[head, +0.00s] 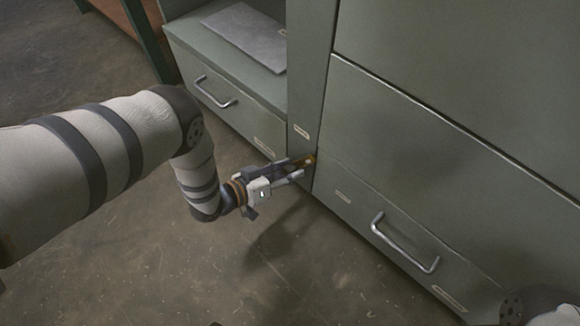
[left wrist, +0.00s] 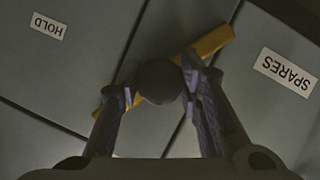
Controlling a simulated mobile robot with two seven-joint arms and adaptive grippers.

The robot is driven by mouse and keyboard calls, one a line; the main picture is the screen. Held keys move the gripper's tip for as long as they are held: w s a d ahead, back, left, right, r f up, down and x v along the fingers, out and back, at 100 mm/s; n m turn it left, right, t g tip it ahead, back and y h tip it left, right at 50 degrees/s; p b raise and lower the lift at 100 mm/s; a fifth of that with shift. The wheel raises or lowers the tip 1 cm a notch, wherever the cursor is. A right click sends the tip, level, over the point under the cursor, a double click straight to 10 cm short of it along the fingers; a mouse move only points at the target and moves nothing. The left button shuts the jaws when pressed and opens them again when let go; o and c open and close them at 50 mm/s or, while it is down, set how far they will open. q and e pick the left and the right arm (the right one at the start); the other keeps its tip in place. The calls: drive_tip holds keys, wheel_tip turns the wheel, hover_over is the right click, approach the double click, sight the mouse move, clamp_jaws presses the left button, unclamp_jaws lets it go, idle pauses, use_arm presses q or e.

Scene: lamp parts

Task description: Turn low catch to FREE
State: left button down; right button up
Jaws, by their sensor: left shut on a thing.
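The low catch (head: 310,158) is a small yellow-orange bar on the narrow upright of the grey-green cabinet, low down. In the left wrist view, its bar (left wrist: 213,41) slants from lower left to upper right behind a dark round knob (left wrist: 159,81). My left gripper (head: 302,168) is at the catch; its fingers (left wrist: 158,90) are on both sides of the knob, shut on the catch. The label HOLD (left wrist: 48,27) is upside down at upper left. No FREE label can be read. My right gripper is out of view.
A label SPARES (left wrist: 286,72) is beside the catch. Drawers with metal handles flank the upright, one at left (head: 216,91) and one at right (head: 405,243). A grey flat sheet (head: 247,37) lies on the left unit. The concrete floor (head: 150,270) in front is clear.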

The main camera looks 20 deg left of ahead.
use_arm(q)
drive_tip(key=shift+w+f+n+h+b, duration=0.1)
drive_tip(key=shift+n+h+b, duration=0.55)
drive_tip(key=shift+n, duration=0.25)
drive_tip(key=shift+n+h+b, duration=0.55)
drive_tip(key=shift+n+b, duration=0.45)
drive_tip(key=shift+n, duration=0.2)
drive_tip(key=c, duration=1.1)
unclamp_jaws()
drive_tip(key=shift+d, duration=0.1)
drive_tip(key=v, duration=1.2)
